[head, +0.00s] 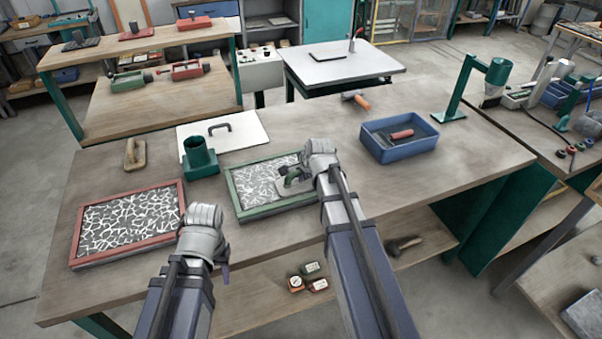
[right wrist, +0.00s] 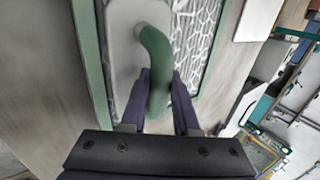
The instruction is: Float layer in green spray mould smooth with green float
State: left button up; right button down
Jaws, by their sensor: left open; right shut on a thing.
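The green spray mould (head: 240,203) lies on the table in the middle, with a grey layer of white fibres in it. The green float (head: 293,180) has a grey plate and a green handle, and sits over the right part of the mould. My right gripper (head: 305,172) is shut on its handle. In the right wrist view my gripper (right wrist: 160,100) has its fingers either side of the green handle (right wrist: 155,60), and the plate (right wrist: 122,50) lies over the layer by the mould's green edge (right wrist: 88,60). My left gripper (head: 219,268) is open and empty, right of the red mould's near corner.
A red-framed mould (head: 76,240) with a similar layer lies at left. A wooden float (head: 135,154), a green cup-shaped holder (head: 200,160) and a white board with a handle (head: 245,135) are behind. A blue tray (head: 425,148) holds a red-handled tool. Bare table lies right of the green mould.

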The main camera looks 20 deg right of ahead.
jog(key=shift+f, duration=0.2)
dwell(0.3)
jog(key=shift+a, duration=0.1)
jog(key=shift+a+r, duration=0.15)
jog(key=shift+a, duration=0.7)
jog(key=shift+s+a+f+b, duration=0.1)
jog(key=shift+a+b, duration=0.05)
jog(key=shift+a, duration=0.85)
jog(key=shift+s+a+f+b, duration=0.1)
jog(key=shift+a+b, duration=0.05)
jog(key=shift+a, duration=3.7)
jog(key=shift+d+r, duration=0.15)
jog(key=shift+d, duration=0.9)
